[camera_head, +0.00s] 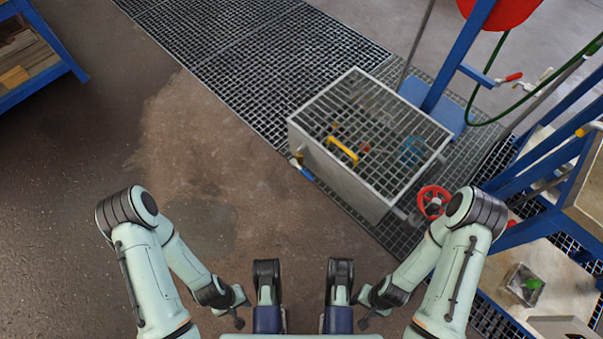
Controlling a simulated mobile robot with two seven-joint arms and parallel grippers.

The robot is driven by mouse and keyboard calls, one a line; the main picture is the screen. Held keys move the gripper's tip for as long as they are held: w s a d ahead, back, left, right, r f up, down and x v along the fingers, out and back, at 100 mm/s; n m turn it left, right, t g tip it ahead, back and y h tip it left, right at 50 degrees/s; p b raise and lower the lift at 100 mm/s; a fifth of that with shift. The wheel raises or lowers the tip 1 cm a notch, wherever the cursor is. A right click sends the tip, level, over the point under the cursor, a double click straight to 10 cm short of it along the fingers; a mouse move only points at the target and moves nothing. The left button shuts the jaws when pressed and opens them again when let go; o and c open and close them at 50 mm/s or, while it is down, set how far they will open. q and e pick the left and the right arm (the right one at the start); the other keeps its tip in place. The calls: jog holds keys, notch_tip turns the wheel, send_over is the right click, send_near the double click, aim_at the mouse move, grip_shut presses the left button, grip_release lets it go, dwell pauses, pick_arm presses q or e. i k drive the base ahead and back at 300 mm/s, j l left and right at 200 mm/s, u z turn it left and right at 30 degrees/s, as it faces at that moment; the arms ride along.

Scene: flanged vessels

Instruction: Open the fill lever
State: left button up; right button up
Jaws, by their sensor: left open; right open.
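A small valve with a red lever (512,77) sits on the pipework at the upper right, near a green hose (473,105). A blue lever (302,170) is at the left side of a grey tank (335,172). I cannot tell which of these is the fill lever. My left gripper (240,308) and my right gripper (366,308) are near the bottom edge. They are small and dark in the picture. Both are open, look empty and are well apart from the levers.
Blue framework (540,160) fills the right side. A shelf (35,55) stands upper left. The brown floor (190,110) between is clear.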

aim_at(303, 171)
jog(key=i+j, duration=0.2)
jog(key=i, duration=0.15)
jog(key=i+j+u, duration=0.1)
jog(key=i, duration=0.3)
jog(key=i+j, duration=0.25)
jog(key=i+u, duration=0.05)
jog(key=i, duration=0.05)
